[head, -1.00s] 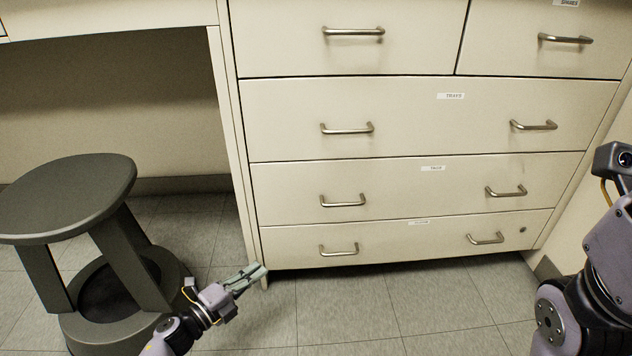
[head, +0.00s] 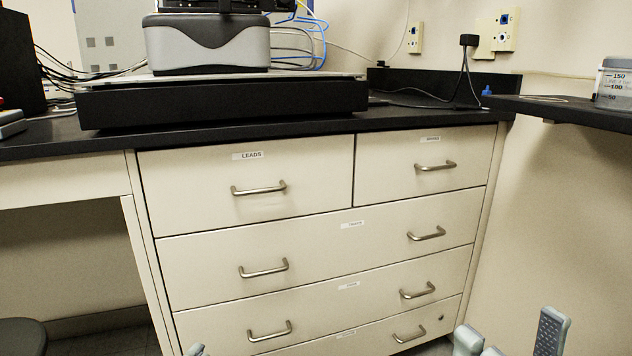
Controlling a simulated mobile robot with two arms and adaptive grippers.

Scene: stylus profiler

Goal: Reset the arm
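A silver-grey instrument with a black front band (head: 207,45) stands on a thick black slab (head: 220,105) on the counter; its top is cut off by the frame. My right gripper (head: 508,342) shows at the bottom right, with its grey fingers spread apart and nothing seen between them. Only a small grey tip of my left gripper (head: 196,350) shows at the bottom edge, in front of the drawers, so its opening is hidden. Neither gripper is at the instrument.
A cream drawer cabinet (head: 310,225) with metal handles stands under the black counter. A black shelf (head: 570,112) at right bears a graduated container (head: 613,85). Cables run behind the instrument. A dark stool (head: 22,338) is at bottom left, beside an open knee space.

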